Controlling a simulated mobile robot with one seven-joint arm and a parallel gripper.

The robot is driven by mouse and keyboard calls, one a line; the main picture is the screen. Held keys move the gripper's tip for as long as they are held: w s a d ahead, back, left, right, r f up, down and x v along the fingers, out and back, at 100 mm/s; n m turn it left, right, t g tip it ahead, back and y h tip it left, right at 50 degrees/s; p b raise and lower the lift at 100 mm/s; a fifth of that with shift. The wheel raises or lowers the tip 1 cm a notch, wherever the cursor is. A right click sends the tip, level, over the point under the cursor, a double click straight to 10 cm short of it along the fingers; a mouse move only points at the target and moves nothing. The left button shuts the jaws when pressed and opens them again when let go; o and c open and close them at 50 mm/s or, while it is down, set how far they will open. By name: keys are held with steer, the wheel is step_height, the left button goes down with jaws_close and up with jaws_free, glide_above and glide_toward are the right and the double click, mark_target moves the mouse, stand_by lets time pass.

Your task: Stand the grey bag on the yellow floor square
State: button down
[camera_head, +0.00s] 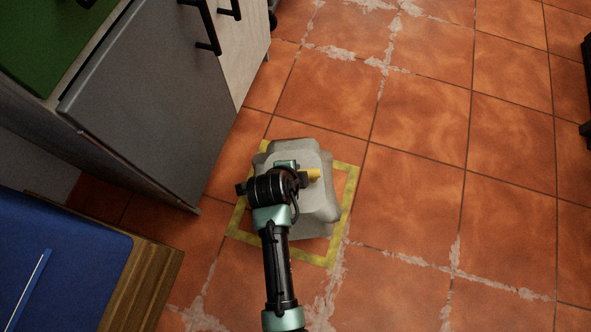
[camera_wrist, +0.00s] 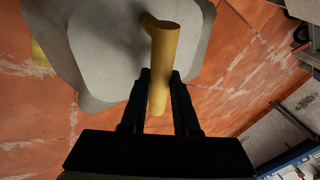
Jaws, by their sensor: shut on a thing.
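My gripper (camera_head: 300,174) is over the bag's top in the head view. In the wrist view my gripper's fingers (camera_wrist: 158,98) are on either side of the handle, shut on it.
A grey-fronted cabinet (camera_head: 150,95) with black handles stands left of the square. A blue-topped wooden piece (camera_head: 70,262) is at the lower left. A dark object (camera_head: 587,85) is at the right edge. The tiled floor (camera_head: 430,200) to the right is clear.

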steer(key=shift+w+f, duration=0.15)
steer(key=shift+f, duration=0.1)
steer(key=c, duration=0.7)
jaws_free()
steer(key=shift+f, duration=0.1)
steer(key=shift+o, duration=0.2)
